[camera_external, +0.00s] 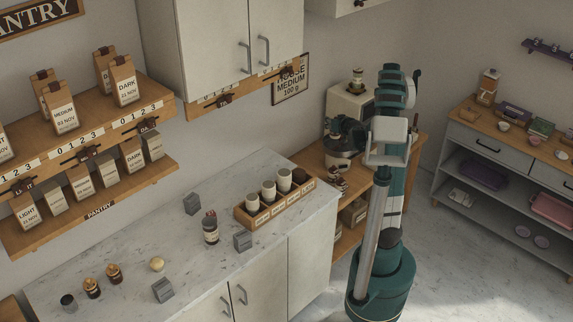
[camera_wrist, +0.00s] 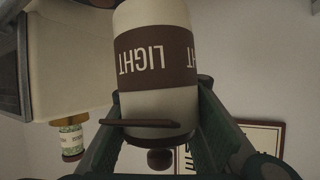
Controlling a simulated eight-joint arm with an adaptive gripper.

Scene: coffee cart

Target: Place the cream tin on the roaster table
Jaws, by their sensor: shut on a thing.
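The cream tin (camera_wrist: 155,95) fills the upper middle of the wrist view. It is cream with a wide brown band reading LIGHT, upside down in that picture. My gripper (camera_wrist: 160,108) is shut on it, with a dark green finger on each side. In the external view the tin cannot be clearly made out, and my arm covers part of that area. The wooden roaster table (camera_external: 370,178) stands behind my arm, against the back wall. A dark and pale rounded machine (camera_external: 342,152) stands on it.
A cream boxy machine (camera_external: 345,103) with a jar (camera_external: 357,79) on top stands at the table's back. A wooden tray (camera_external: 262,218) with several cream canisters sits on the marble counter (camera_external: 215,265). A wall sign (camera_external: 290,80) hangs nearby. A shelf unit (camera_external: 500,155) stands right.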

